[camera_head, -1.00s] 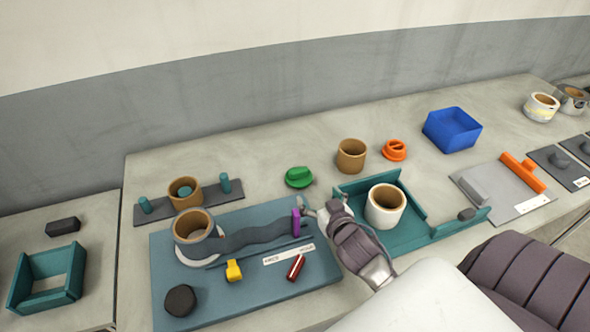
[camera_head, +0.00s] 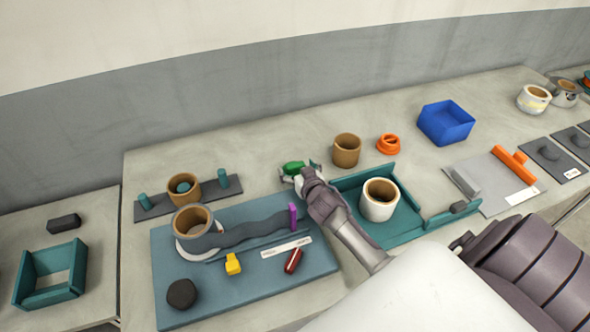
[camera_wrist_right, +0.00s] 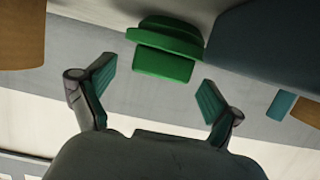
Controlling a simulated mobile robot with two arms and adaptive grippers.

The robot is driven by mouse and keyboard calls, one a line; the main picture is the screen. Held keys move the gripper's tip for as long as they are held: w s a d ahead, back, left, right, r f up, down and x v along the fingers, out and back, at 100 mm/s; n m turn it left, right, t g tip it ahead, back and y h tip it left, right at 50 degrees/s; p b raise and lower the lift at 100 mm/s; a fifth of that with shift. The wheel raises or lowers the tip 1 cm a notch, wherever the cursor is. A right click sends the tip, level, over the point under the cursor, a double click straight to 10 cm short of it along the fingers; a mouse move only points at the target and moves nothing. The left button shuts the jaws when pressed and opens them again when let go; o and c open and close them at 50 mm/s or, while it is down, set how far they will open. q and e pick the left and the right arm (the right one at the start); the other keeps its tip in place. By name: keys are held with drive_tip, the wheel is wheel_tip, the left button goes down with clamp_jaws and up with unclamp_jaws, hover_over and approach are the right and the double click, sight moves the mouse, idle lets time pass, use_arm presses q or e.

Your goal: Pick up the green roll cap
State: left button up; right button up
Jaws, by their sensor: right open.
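The green roll cap (camera_head: 293,167) sits on the table behind the blue-grey board, partly hidden by my right gripper (camera_head: 300,176) in the head view. In the right wrist view the green cap (camera_wrist_right: 165,48) shows as a round disc with a blocky grip. It lies just ahead of the fingertips, centred between them. My right gripper (camera_wrist_right: 157,90) is open and empty, with its two fingers spread to either side of the cap's grip. My left gripper is not in view.
A brown roll (camera_head: 346,150) and an orange cap (camera_head: 388,144) stand right of the green cap. A teal tray (camera_head: 408,220) holds a white roll (camera_head: 379,199). A purple piece (camera_head: 292,216) stands upright on the blue-grey board (camera_head: 215,305). A blue bin (camera_head: 446,122) is farther right.

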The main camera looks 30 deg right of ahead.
drive_tip(key=shift+w+f, duration=0.15)
drive_tip(key=shift+w, duration=0.15)
drive_tip(key=shift+s, duration=0.1)
drive_tip(key=shift+c, duration=0.6)
drive_tip(key=c, duration=1.1)
